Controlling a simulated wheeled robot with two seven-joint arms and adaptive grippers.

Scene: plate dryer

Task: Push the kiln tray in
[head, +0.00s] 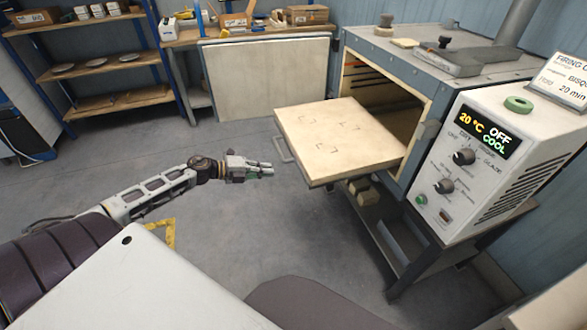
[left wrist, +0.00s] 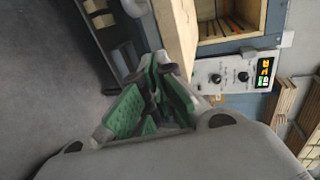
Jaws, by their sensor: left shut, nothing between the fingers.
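The kiln tray (head: 338,138) is a pale flat slab, pulled well out of the kiln (head: 430,70) opening. A metal handle (head: 283,149) sticks out from its left edge. My left gripper (head: 268,170) is shut and empty, just left of the handle and apart from it in the head view. In the left wrist view my left gripper (left wrist: 160,75) has its green-padded fingers together, near the pale tray edge (left wrist: 177,35). The kiln opening (left wrist: 228,18) is behind it. My right gripper is not in view.
The control box (head: 480,150) reads 20 °C, OFF, COOL. The kiln stands on a dark metal stand (head: 400,245). A shelf (head: 90,60) and a workbench (head: 250,32) stand at the back.

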